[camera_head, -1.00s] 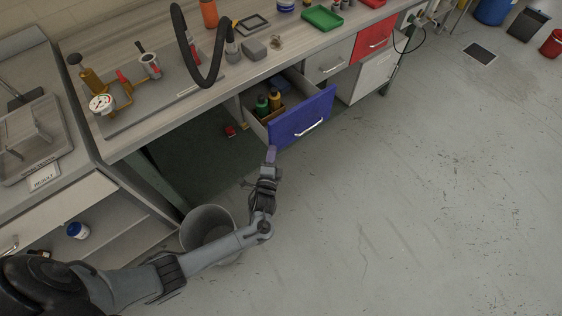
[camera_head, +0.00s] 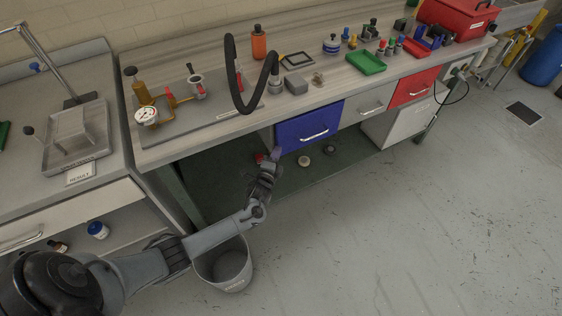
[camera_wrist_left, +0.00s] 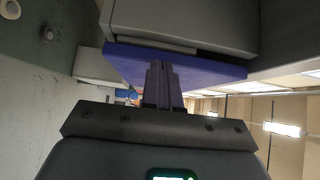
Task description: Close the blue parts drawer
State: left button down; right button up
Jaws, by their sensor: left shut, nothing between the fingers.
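The blue parts drawer (camera_head: 310,128) is under the bench, with a pale bar handle on its front. Its front sits close to the cabinet, roughly in line with the grey drawer beside it. No open interior shows; I cannot tell whether it is fully flush. My left gripper (camera_head: 275,154) is shut and empty at the lower left corner of the blue front. In the left wrist view the fingers (camera_wrist_left: 161,70) reach the blue panel (camera_wrist_left: 210,69), seemingly touching it. My right gripper is not in view.
A grey drawer (camera_head: 366,106) and a red drawer (camera_head: 411,89) are to the right. A grey bin (camera_head: 225,266) stands on the floor below my left arm. A black hose (camera_head: 236,85) and several tools are on the bench (camera_head: 215,118). Open floor lies to the right.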

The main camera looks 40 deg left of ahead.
pick_arm(q)
jog(key=shift+w+a, duration=0.2)
jog(key=shift+a, duration=0.35)
jog(key=shift+d, duration=0.15)
